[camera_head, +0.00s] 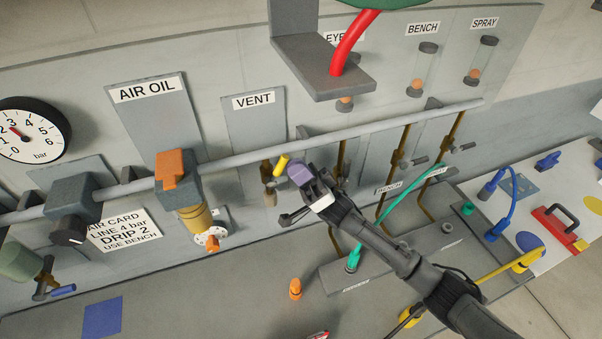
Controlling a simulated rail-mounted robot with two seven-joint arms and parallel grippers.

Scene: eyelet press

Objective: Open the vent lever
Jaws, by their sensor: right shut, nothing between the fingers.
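The vent lever (282,164) is a short yellow handle on the small brass-coloured valve below the VENT label (253,100). It slants up and to the right from the valve. My right gripper (302,181) is just right of the lever, its arm coming in from the lower right. Its fingers are shut and hold nothing. Whether the gripper touches the lever cannot be told. My left gripper is out of view.
A grey pipe (400,122) runs across the panel just above the gripper. The AIR OIL unit (178,185) stands left of the vent. A grey bracket (322,72) with a red hose juts out above. Thin brass pipes and a green hose (398,205) lie to the right.

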